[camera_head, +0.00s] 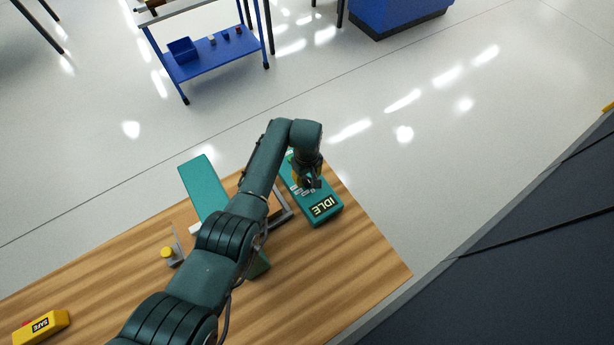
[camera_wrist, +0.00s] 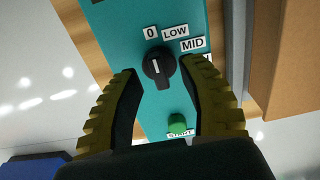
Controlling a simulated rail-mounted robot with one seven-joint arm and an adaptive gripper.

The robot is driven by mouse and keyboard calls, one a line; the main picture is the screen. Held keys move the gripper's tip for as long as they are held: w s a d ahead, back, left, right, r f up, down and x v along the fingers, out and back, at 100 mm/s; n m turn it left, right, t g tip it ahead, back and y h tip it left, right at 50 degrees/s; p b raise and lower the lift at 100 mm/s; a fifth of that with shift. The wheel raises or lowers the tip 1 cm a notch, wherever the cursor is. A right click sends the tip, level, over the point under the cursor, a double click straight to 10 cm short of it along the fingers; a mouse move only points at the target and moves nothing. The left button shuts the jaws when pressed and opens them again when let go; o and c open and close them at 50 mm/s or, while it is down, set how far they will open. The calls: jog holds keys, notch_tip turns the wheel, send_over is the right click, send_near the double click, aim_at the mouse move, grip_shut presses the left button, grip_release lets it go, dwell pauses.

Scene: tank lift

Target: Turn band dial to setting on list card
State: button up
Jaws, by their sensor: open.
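The band dial (camera_wrist: 158,66) is a black knob on the teal panel (camera_wrist: 113,22) in the wrist view. Its white mark points up toward the 0 label (camera_wrist: 150,32). LOW (camera_wrist: 175,32) and MID (camera_wrist: 192,44) labels follow clockwise, and another label is mostly hidden by the right finger. My gripper (camera_wrist: 162,72) is open, with a finger on either side of the dial; I cannot tell whether they touch it. In the head view my gripper (camera_head: 308,180) is over the teal control box (camera_head: 325,208) and hides the dial. I cannot make out a list card.
A green START button (camera_wrist: 177,123) lies between the fingers. The box's display (camera_head: 324,206) reads IDLE. A tilted teal panel (camera_head: 203,185) stands left of my arm on the wooden table (camera_head: 350,285). A yellow SAFE box (camera_head: 41,327) is at lower left.

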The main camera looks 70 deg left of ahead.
jog(key=shift+f, duration=0.65)
jog(key=shift+c, duration=0.4)
grip_shut()
jog(key=shift+m, duration=0.3)
jog(key=m, duration=1.3)
jog(key=shift+f, duration=0.1)
